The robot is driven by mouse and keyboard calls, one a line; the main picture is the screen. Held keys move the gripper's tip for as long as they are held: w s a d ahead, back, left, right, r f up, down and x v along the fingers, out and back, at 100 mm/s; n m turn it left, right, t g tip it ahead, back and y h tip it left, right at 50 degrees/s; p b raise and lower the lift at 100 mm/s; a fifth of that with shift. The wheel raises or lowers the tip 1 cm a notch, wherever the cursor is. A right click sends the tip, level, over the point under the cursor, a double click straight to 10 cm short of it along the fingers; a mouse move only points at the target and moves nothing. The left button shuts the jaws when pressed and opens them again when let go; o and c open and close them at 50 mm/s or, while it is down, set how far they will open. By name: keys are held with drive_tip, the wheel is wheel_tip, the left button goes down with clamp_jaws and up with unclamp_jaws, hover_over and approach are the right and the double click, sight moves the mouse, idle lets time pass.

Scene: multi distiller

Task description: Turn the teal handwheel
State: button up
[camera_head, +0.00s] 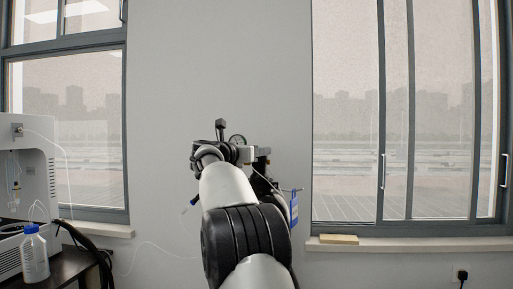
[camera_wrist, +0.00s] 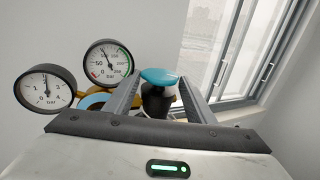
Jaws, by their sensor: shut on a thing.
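The teal handwheel (camera_wrist: 159,75) shows in the wrist view as a round teal cap over a dark body. My gripper (camera_wrist: 160,82) has one finger on each side of it, and the jaws are shut on it. The lower part of the handwheel's mount is partly hidden by my gripper. Two round dial gauges, the left gauge (camera_wrist: 45,88) and the right gauge (camera_wrist: 109,61), stand to the left of the handwheel, beside a brass-coloured fitting. In the head view my arm hides the handwheel, and a small gauge (camera_head: 238,140) shows just beyond my wrist.
A blue tag (camera_head: 294,207) hangs right of my arm. A white instrument (camera_head: 36,150) and a bottle (camera_head: 34,255) stand on a dark table at left. A yellow block (camera_head: 339,239) lies on the right window sill. A grey wall and windows lie behind.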

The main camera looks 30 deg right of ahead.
drive_tip(key=shift+s+d, duration=0.15)
drive_tip(key=shift+d, duration=0.05)
drive_tip(key=o, duration=0.9)
drive_tip(key=shift+r, duration=0.1)
drive_tip(key=shift+c, duration=0.2)
